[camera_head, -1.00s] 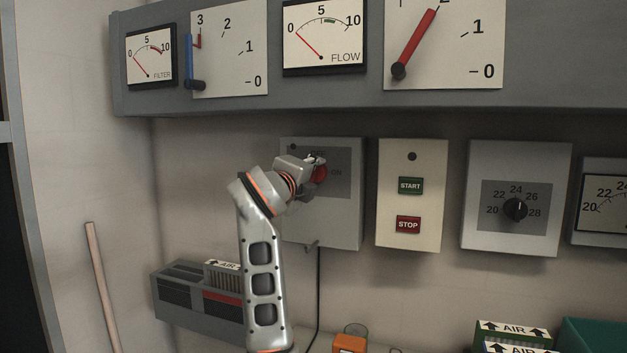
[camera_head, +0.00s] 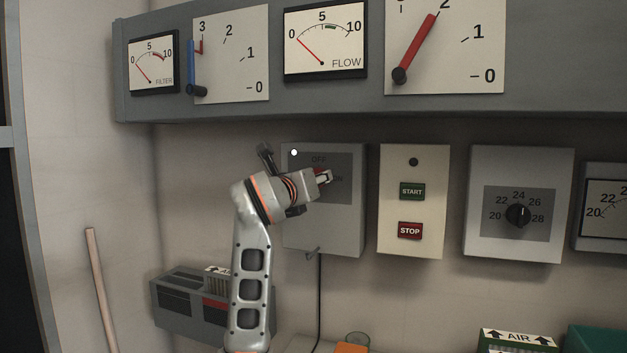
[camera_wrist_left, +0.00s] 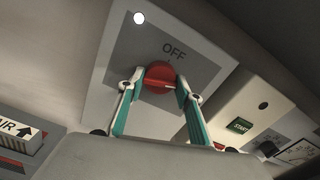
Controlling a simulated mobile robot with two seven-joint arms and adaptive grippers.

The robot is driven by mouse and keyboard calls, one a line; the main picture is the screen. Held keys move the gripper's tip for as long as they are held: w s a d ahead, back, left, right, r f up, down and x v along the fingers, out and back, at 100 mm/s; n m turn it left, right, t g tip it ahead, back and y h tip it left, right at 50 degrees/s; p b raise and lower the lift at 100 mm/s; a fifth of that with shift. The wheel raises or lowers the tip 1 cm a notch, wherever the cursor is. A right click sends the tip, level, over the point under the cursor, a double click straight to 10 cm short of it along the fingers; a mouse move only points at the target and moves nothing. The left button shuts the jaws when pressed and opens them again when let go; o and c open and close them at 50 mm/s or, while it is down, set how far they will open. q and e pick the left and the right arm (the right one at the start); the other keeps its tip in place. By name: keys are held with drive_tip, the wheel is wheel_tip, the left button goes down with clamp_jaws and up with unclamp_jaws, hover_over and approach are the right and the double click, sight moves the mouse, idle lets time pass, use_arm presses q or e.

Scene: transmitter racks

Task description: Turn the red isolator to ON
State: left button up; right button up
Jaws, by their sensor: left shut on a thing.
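The red isolator (camera_wrist_left: 160,76) is a round red knob with a raised bar on a grey box (camera_head: 340,225). In the left wrist view its bar lies roughly level across the picture, below the OFF label (camera_wrist_left: 174,52). My left gripper (camera_wrist_left: 158,87) is shut on the knob, one finger on each side. In the head view the left gripper (camera_head: 324,177) covers most of the knob, and the ON label is largely hidden. A round lamp (camera_head: 294,152) at the box's upper left glows white; it also shows in the left wrist view (camera_wrist_left: 139,18). My right gripper is not seen.
A START/STOP box (camera_head: 414,160) hangs close to the right of the isolator box. A dial box (camera_head: 520,165) is beyond it. A grey shelf with gauges (camera_head: 280,100) overhangs above. A grey vented unit (camera_head: 180,305) sits below left.

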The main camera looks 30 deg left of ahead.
use_arm(q)
drive_tip(key=shift+m+p, duration=0.3)
drive_tip(key=shift+m, duration=1.3)
drive_tip(key=o, duration=1.1)
drive_tip(key=v, duration=1.2)
drive_tip(key=shift+f, duration=0.1)
